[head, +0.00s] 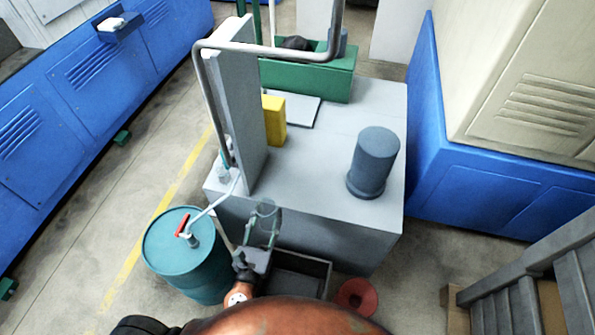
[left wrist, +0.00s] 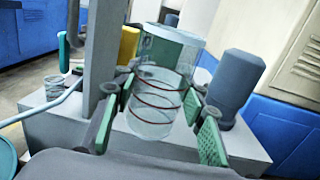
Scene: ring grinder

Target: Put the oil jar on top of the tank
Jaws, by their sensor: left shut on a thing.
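A clear jar with dark red rings, which I take as the oil jar (left wrist: 152,104), is upright between the green-padded fingers of my left gripper (left wrist: 160,112). The gripper is shut on it. In the head view the jar (head: 266,209) looks small and see-through, at the front edge of the grey tank (head: 310,190). My left gripper (head: 262,232) is in front of that edge. I cannot tell whether the jar touches the tank. My right gripper is not in view.
On the tank stand a grey-blue cylinder (head: 374,160), a yellow block (head: 274,120) and a tall grey plate (head: 240,105) with a bent pipe. A teal drum (head: 180,250) with a red-handled pump stands at left. A dark open tray (head: 300,272) is below.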

